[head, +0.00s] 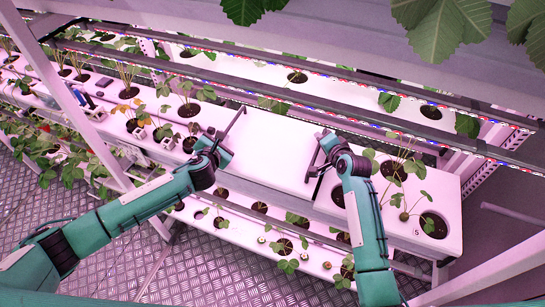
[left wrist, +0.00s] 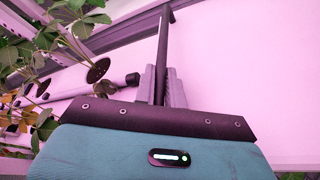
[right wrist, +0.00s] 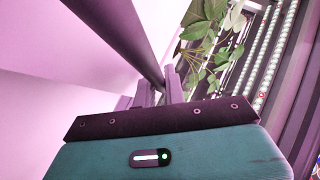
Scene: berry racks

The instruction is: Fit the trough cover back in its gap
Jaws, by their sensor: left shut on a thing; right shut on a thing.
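The trough cover (head: 268,150) is a plain white panel lying between my two grippers in the head view, along the line of the white planting trough (head: 447,190). A dark bar handle runs along each end of it. My left gripper (head: 217,143) is shut on the left bar (left wrist: 163,50). My right gripper (head: 324,152) is shut on the right bar (right wrist: 125,35). The cover looks about level with the trough top. Whether it is seated or held slightly above the gap, I cannot tell. The gap beneath is hidden by the cover.
Potted strawberry plants (head: 187,109) grow in the trough left of the cover, and more (head: 398,170) to its right. A lower white tier (head: 245,232) with plants runs below. LED strips (head: 330,78) and rails pass behind. Large leaves (head: 440,25) hang at top right.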

